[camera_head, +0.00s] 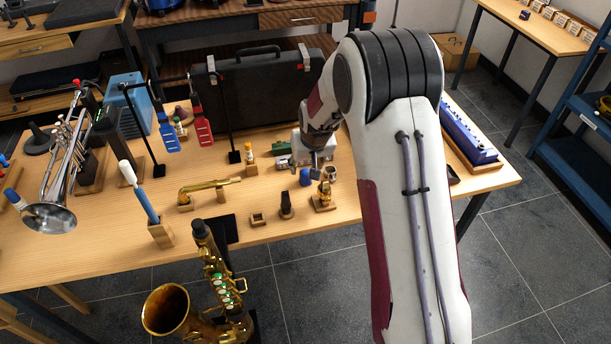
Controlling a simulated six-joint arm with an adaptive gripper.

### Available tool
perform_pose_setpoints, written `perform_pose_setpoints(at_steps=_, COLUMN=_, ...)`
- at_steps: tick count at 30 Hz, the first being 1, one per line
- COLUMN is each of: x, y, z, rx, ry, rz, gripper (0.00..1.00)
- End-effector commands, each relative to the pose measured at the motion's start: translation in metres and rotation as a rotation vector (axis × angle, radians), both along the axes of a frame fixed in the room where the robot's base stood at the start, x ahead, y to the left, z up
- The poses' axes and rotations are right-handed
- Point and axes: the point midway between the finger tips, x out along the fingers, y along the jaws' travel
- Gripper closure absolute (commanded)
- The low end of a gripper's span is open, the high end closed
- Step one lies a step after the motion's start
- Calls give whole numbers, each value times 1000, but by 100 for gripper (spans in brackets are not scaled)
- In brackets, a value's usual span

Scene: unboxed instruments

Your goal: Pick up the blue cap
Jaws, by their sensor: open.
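A small blue cap (305,177) stands on the wooden table (120,232), right of the table's middle and near the front edge. My gripper (314,165) points down just above and behind the cap, at the end of my arm. The fingers are small and partly hidden in this view, but they look open with nothing between them. I cannot tell whether a finger touches the cap.
Close around the cap are a small metal ring (330,173), a dark mouthpiece (286,206), a brass piece on a wooden block (324,196) and a green object (281,148). A black case (262,90) stands behind. A saxophone (213,290) stands in front.

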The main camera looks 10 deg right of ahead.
Motion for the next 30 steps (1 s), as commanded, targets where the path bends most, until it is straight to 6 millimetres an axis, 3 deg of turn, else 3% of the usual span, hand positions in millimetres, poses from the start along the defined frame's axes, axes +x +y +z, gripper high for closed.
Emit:
perform_pose_setpoints(at_steps=7, x=6, y=0, z=-15, rx=0, ry=-1, rz=0, gripper=56)
perform_pose_setpoints(at_steps=23, x=7, y=0, z=-20, rx=0, ry=1, rz=0, gripper=56)
perform_pose_setpoints(at_steps=30, x=13, y=-2, z=-39, rx=0, ry=2, rz=0, gripper=56)
